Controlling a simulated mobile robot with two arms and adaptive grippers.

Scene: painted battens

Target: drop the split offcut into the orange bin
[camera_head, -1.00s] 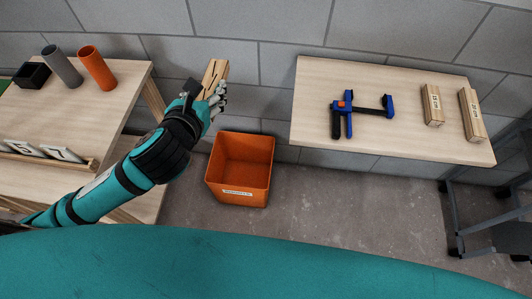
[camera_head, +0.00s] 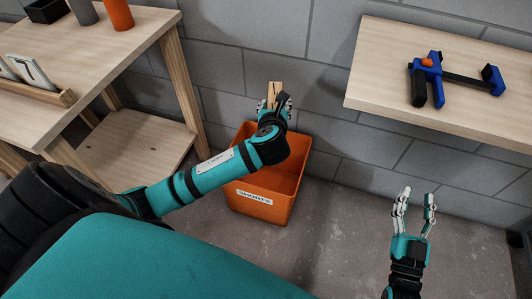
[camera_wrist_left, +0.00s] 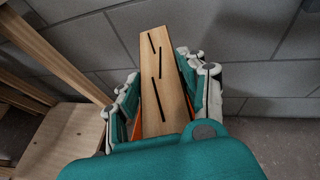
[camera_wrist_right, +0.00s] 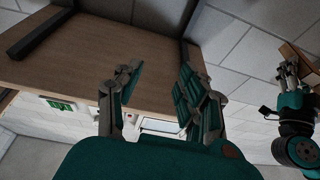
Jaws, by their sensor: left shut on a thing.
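The split offcut (camera_wrist_left: 163,82) is a pale wooden piece with several dark slits in its face. My left gripper (camera_head: 275,104) is shut on it, one finger on each side in the left wrist view. In the head view the offcut's upper end (camera_head: 275,90) shows above the fingers, over the back part of the orange bin (camera_head: 262,208). The bin stands on the floor with a white label on its front; my left forearm hides part of its opening. My right gripper (camera_head: 414,212) is open and empty, over the floor right of the bin.
A wooden bench with a blue clamp (camera_head: 452,82) is at the upper right. A wooden table (camera_head: 95,60) with a shelf below stands left of the bin, holding an orange cylinder (camera_head: 118,14). A grey block wall is behind. The floor right of the bin is clear.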

